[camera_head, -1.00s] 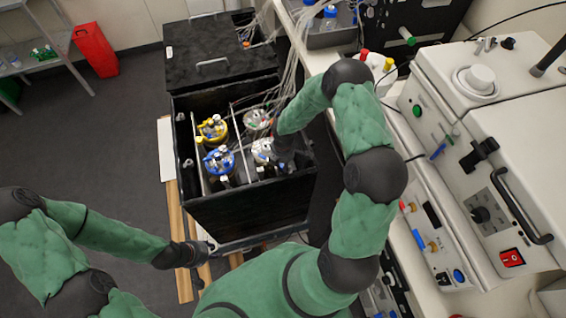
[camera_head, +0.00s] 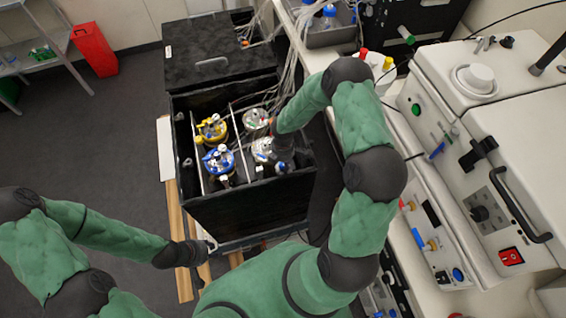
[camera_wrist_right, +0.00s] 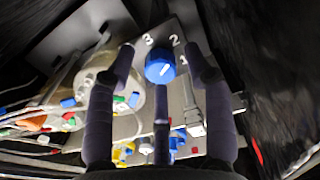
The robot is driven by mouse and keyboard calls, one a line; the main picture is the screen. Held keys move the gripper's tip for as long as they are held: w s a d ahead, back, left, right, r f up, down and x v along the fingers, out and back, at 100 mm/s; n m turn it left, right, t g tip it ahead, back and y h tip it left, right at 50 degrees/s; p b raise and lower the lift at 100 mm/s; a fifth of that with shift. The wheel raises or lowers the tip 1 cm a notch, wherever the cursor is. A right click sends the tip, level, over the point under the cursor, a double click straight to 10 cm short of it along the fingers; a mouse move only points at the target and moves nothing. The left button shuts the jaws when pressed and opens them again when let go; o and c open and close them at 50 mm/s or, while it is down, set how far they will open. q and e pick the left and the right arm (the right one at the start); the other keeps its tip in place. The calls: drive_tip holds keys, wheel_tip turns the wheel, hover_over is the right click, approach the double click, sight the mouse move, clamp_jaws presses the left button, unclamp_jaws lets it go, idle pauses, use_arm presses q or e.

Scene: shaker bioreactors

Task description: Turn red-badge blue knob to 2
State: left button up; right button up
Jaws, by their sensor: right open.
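In the right wrist view, a round blue knob (camera_wrist_right: 160,68) with a short white pointer line sits on a grey panel (camera_wrist_right: 182,28). White numerals 3, 2 and 1 are printed around its far and right side. The pointer slants up and right; I cannot tell exactly which numeral it meets. My right gripper (camera_wrist_right: 163,72) is open, with fingers left, right and below the knob; contact is unclear. In the head view it (camera_head: 284,165) reaches down into the black box. No red badge can be clearly made out. My left gripper (camera_head: 208,246) is by the box's near edge, its fingers unclear.
The open black box (camera_head: 250,212) holds several vessels, including a yellow-topped one (camera_head: 211,129) and a blue-topped one (camera_head: 218,160). Tubes and cables run beside the right gripper. A white bench with equipment (camera_head: 485,160) stands right.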

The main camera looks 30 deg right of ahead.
sight(283, 164)
wheel_tip(283, 164, up, 12)
drive_tip(key=shift+f, duration=0.2)
idle(0.7)
